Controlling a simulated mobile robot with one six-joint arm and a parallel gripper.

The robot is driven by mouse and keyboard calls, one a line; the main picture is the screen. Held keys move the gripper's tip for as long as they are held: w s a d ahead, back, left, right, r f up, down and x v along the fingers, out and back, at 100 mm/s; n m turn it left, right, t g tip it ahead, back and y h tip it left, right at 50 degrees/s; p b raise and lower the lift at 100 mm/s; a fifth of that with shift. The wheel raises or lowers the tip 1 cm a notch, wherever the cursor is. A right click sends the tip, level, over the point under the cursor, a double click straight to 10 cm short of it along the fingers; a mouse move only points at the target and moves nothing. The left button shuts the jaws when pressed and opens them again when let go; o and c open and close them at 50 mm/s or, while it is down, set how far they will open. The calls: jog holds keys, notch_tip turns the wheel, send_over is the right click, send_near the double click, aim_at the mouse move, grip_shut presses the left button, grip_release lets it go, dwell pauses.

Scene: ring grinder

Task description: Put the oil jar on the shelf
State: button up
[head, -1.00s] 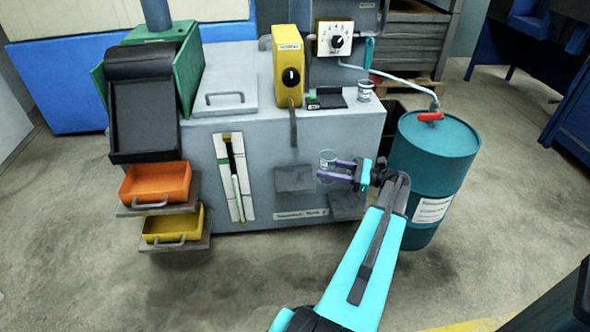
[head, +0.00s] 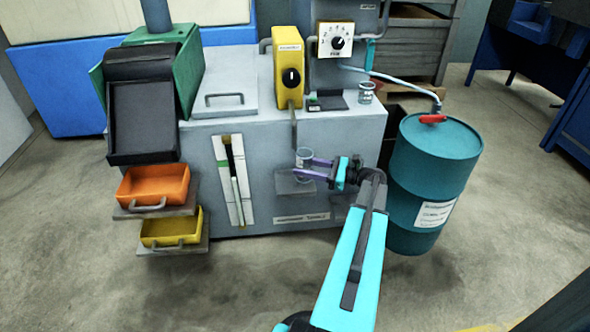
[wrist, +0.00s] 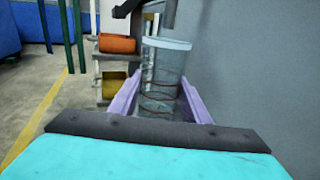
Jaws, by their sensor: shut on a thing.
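The oil jar, a clear glass jar (head: 304,154), is held upright between the purple fingers of my gripper (head: 308,168) in front of the grey machine. In the wrist view the jar (wrist: 163,75) stands between both fingers, its pale rim up. A small grey shelf (head: 290,187) on the machine's front is just below the jar in the head view. I cannot tell whether the jar touches it. A second small shelf (head: 340,217) is lower and to the right, partly behind my arm.
Another glass jar (head: 366,93) stands on the machine's top (head: 225,122). A teal drum (head: 434,165) stands close to the right of my arm. Orange (head: 153,186) and yellow (head: 171,228) trays are at the left. The floor in front is clear.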

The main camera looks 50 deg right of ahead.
jog(key=b+x, duration=0.1)
jog(key=x, duration=0.2)
jog(key=shift+a+f, duration=0.1)
jog(key=shift+w+f+b, duration=0.3)
jog(key=shift+f, duration=0.4)
jog(key=o, duration=1)
jog(key=shift+f, duration=0.1)
jog(key=shift+o, duration=0.2)
